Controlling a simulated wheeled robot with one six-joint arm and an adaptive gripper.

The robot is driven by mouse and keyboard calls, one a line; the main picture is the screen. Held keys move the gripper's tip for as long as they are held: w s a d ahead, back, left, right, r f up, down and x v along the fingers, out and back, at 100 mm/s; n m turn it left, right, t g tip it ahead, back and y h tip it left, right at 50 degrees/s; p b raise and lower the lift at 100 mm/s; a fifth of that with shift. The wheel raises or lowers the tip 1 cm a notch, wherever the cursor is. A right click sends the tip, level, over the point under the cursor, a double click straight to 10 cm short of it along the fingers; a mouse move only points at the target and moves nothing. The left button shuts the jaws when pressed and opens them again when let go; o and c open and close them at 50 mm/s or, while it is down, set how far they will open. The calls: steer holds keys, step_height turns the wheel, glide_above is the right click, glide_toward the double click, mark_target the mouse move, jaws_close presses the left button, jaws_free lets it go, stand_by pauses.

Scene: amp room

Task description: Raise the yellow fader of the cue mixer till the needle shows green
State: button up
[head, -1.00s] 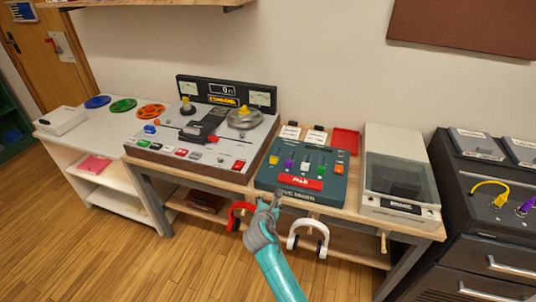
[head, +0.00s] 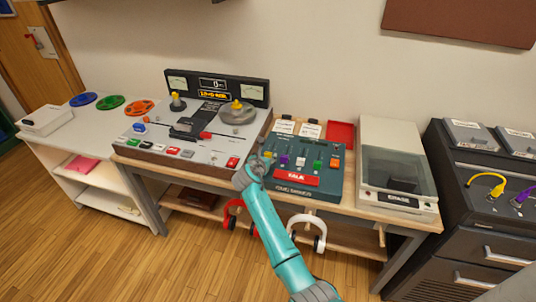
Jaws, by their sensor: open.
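The cue mixer (head: 306,186) is a dark teal box on the wooden bench, with several coloured fader caps in a row and a red label on its front. The yellow fader (head: 268,156) is the leftmost cap, partly hidden by my gripper. My gripper (head: 262,163) is open at the mixer's left front edge, close to the yellow fader. I cannot tell whether it touches the cap. The needle meters (head: 256,92) that I can make out are on the tape machine (head: 190,140) to the left; their needles are too small to read.
The purple fader (head: 284,160) stands just right of the yellow one. A red tray (head: 341,134) and white cards lie behind the mixer. A clear-lidded box (head: 396,165) stands to its right. Red and white headphones (head: 307,230) hang below the bench's front edge.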

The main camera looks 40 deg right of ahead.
mark_target(267, 154)
steer(key=shift+x, duration=1.65)
jaws_close()
